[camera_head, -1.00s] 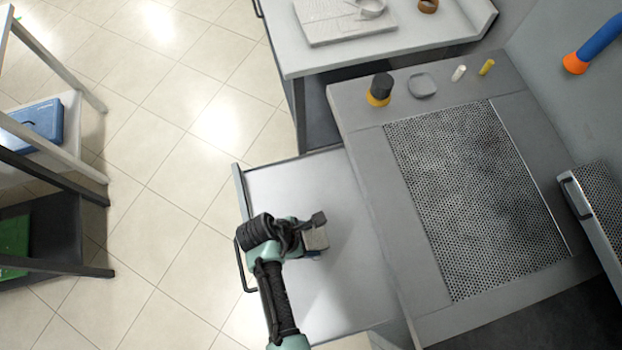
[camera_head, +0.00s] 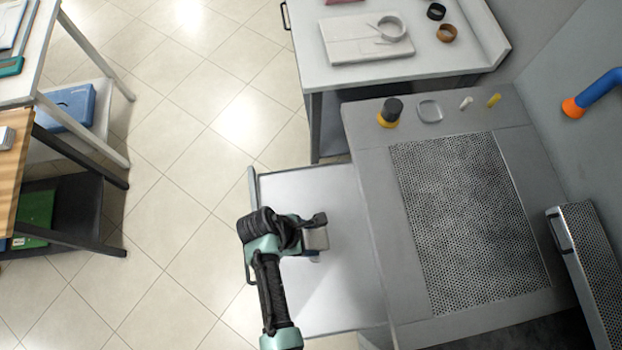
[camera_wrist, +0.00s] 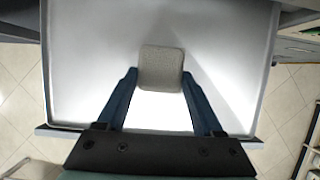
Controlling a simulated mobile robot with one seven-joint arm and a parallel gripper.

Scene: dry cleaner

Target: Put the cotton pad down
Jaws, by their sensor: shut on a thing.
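The cotton pad (camera_wrist: 161,68) is a small light grey-beige block with rounded corners. My gripper (camera_wrist: 160,78) is shut on it, with one dark blue finger at each side. In the head view my gripper (camera_head: 312,236) and the pad (camera_head: 316,240) are over a pale open drawer (camera_head: 310,190) that sticks out to the left of the grey worktop. The drawer's bare floor (camera_wrist: 90,60) fills most of the wrist view. I cannot tell whether the pad touches the drawer floor.
The worktop (camera_head: 375,220) has a perforated panel (camera_head: 465,215). A yellow-black bottle (camera_head: 390,112), a grey dish (camera_head: 429,111) and small white and yellow items stand behind it. A white table (camera_head: 470,70) is further back. Shelving is at the left. The drawer around the pad looks empty.

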